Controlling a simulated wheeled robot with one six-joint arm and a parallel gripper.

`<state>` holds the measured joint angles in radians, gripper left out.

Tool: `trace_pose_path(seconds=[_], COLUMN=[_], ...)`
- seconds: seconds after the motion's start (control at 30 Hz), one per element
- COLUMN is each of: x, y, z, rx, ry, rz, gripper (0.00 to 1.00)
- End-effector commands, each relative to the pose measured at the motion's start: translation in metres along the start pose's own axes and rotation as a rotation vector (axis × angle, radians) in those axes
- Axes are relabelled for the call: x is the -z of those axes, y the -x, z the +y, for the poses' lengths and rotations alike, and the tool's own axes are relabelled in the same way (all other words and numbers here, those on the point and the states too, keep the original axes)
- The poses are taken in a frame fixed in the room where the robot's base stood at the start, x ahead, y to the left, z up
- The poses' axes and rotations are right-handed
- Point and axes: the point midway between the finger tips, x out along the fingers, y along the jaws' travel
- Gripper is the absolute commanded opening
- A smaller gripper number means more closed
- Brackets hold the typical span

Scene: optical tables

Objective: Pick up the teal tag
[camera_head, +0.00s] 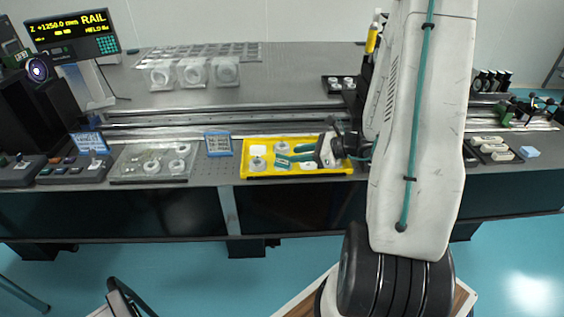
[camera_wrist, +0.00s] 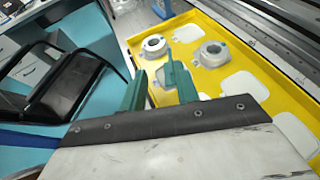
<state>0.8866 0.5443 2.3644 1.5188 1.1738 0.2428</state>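A small teal tag (camera_head: 282,163) with pale markings appears in the yellow tray (camera_head: 248,175), close to my fingertips in the head view. My gripper (camera_head: 290,156) reaches over the tray from the right, its green fingers pointing left. In the wrist view, my gripper's fingers (camera_wrist: 156,78) stand apart with a gap between them, and I see nothing clamped there. The fingers and tag are similar in colour, so I cannot tell whether they touch. I cannot make out the tag clearly in the wrist view.
The tray also holds ring-shaped grey mounts (camera_wrist: 213,52) and white pads (camera_wrist: 245,86). A blue-framed sign (camera_head: 219,144) stands left of the tray, beside a clear tray (camera_head: 125,172) of optics. Rails run behind the tray. The table's front edge lies close in front.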

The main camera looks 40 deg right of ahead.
Motion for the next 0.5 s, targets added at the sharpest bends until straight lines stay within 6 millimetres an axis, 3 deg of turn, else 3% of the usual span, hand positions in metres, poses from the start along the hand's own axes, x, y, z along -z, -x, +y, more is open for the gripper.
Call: trace_pose_path(seconds=[0.17, 0.5], x=[0.014, 0.013], y=[-0.004, -0.047], z=[-0.009, -0.013], rx=[0.044, 0.040], ry=[-0.057, -0.055], rz=[-0.006, -0.005], gripper=[0.31, 0.31])
